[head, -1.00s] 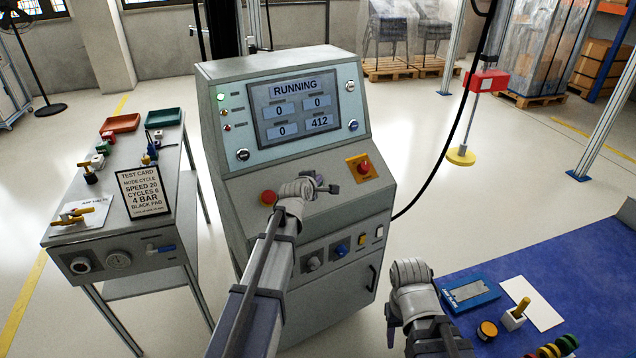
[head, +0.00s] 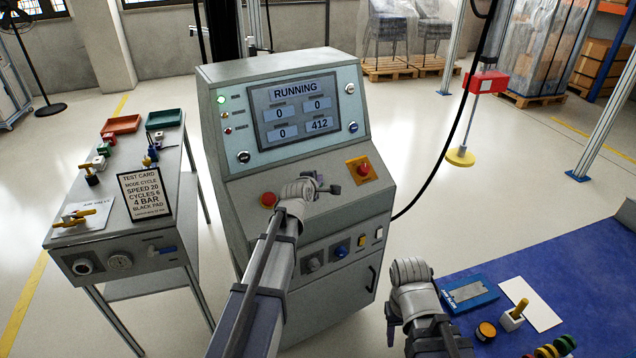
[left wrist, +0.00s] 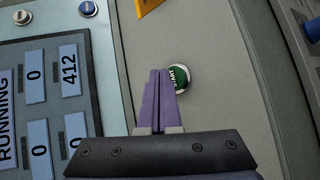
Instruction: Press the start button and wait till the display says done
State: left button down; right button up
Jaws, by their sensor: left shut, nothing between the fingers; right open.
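The control cabinet's display (head: 295,109) reads RUNNING, with fields showing 0, 0, 0 and 412. The same display (left wrist: 45,95) shows sideways in the left wrist view. My left gripper (head: 333,188) is shut and empty over the panel. In the left wrist view its fingertips (left wrist: 160,76) are beside the green button; I cannot tell whether they touch it. My right gripper (head: 392,335) is open at the lower right, clear of the cabinet.
Red buttons (head: 268,199) and (head: 364,169) flank my left gripper on the panel. A green lamp (head: 221,99) is lit. A side table with a test card (head: 145,194) stands left. A blue mat (head: 590,260) with small parts lies right.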

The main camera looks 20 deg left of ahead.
pick_arm(q)
jog(key=r+p, duration=0.1)
jog(key=s+d+r+p, duration=0.1)
jog(key=r, duration=0.1)
jog(key=s+d+r+p, duration=0.1)
jog(key=p, duration=0.1)
jog(key=shift+r, duration=0.15)
dwell(0.4)
dwell(0.4)
jog(key=s+d+f+m+g+h+p, duration=0.1)
jog(key=s+d+f+m+g+p, duration=0.15)
jog(key=s+d+m, duration=0.4)
jog(key=s+d+f+m+g+h+p, duration=0.1)
jog(key=s+d+f+m+g, duration=0.2)
jog(key=s+d+m+g, duration=0.25)
jog(key=s+d+m+g+y+p, duration=0.1)
jog(key=s+d+m+g, duration=0.1)
jog(key=s+m, duration=0.4)
jog(key=s+d+f+m+g+y+p, duration=0.1)
jog(key=s+m, duration=0.5)
jog(key=s, duration=1)
jog(key=shift+s+d+f+g+y, duration=0.3)
jog(key=shift+d+g+y, duration=0.3)
jog(key=shift+d+g, duration=0.45)
